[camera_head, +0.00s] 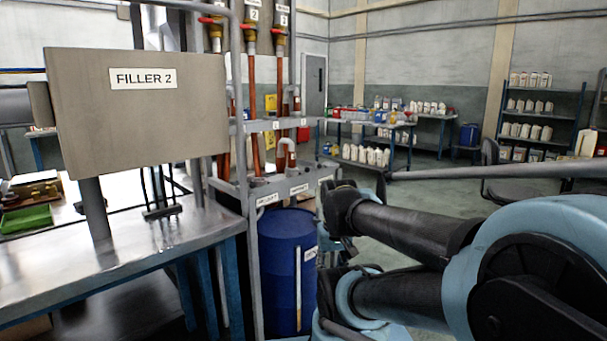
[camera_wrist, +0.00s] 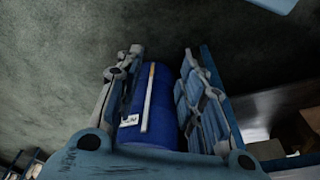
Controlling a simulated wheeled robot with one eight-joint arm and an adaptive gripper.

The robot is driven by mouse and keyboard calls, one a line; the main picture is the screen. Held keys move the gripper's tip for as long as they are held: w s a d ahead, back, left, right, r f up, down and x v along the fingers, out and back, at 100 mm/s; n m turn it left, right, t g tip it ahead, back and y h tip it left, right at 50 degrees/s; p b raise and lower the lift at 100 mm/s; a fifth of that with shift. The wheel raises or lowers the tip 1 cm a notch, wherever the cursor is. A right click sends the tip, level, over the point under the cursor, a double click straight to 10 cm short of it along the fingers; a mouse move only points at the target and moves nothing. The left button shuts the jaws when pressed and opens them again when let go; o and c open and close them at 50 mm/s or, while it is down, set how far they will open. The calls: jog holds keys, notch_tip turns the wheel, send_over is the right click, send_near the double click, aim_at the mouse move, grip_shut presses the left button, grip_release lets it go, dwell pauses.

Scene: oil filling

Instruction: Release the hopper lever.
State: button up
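My gripper (camera_wrist: 161,58) shows in the wrist view with its two fingers apart and nothing held between them. A blue barrel (camera_wrist: 137,100) shows beyond and between the fingers; I cannot tell how far off it is. In the head view the blue barrel (camera_head: 283,262) stands under the pipe rack, beside my arm. I cannot make out my gripper's fingers there. Red handles (camera_head: 211,20) (camera_head: 278,34) sit on vertical pipes at the top. I cannot tell whether either is the hopper lever, and no lever shows near the fingers.
A "FILLER 2" sign (camera_head: 138,104) stands on a metal table (camera_head: 120,258) at the left. A green tray (camera_head: 26,219) lies behind it. A grey pipe rack (camera_head: 252,187) rises above the barrel. Tables and a shelf (camera_head: 545,117) with bottles stand far back. Some floor between is clear.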

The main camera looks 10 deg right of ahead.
jog(key=w+a+r+n+y, duration=0.3)
jog(key=w+a+r+y, duration=0.2)
jog(key=w+r, duration=0.35)
jog(key=n+t+y, duration=0.2)
jog(key=n+y, duration=0.5)
jog(key=y, duration=0.2)
send_near(305, 171)
jog(key=s+a+f, duration=0.2)
jog(key=s+a, duration=0.2)
jog(key=s, duration=0.3)
jog(key=w+d+f+n+t+y, duration=0.1)
jog(key=w+d+n+t+y, duration=0.25)
jog(key=d, duration=0.75)
jog(key=shift+n+g+h, duration=0.25)
jog(key=shift+n+g, duration=0.1)
jog(key=shift+g, duration=0.6)
jog(key=x, duration=0.6)
jog(key=w+x, duration=0.1)
jog(key=x, duration=1)
jog(key=shift+w+f, duration=0.2)
jog(key=shift+w, duration=0.2)
grip_shut()
